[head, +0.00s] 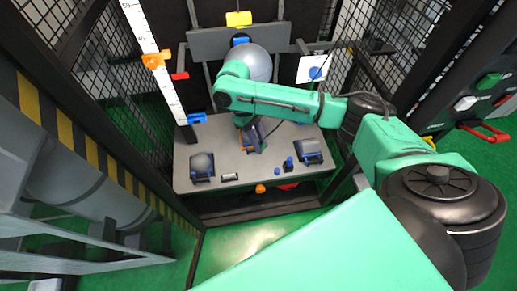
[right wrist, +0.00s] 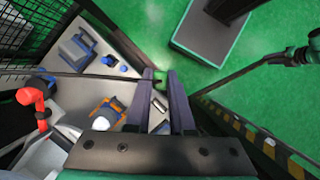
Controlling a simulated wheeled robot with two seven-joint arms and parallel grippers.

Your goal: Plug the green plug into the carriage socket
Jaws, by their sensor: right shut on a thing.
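My right gripper (head: 254,142) reaches down over the grey table, and the arm hides part of what is behind it. In the right wrist view the two dark fingers of my right gripper (right wrist: 161,82) are shut on the small green plug (right wrist: 160,76) at their tips. In the head view the plug cannot be made out. I cannot pick out the socket in either view. My left gripper is not in view.
The grey table (head: 222,158) holds grey blocks (head: 202,166), a small cylinder (head: 230,177) and blue pegs (head: 289,163). Mesh fences flank it. A white scale post (head: 155,60) stands left. A thin black cable (right wrist: 110,76) crosses the right wrist view.

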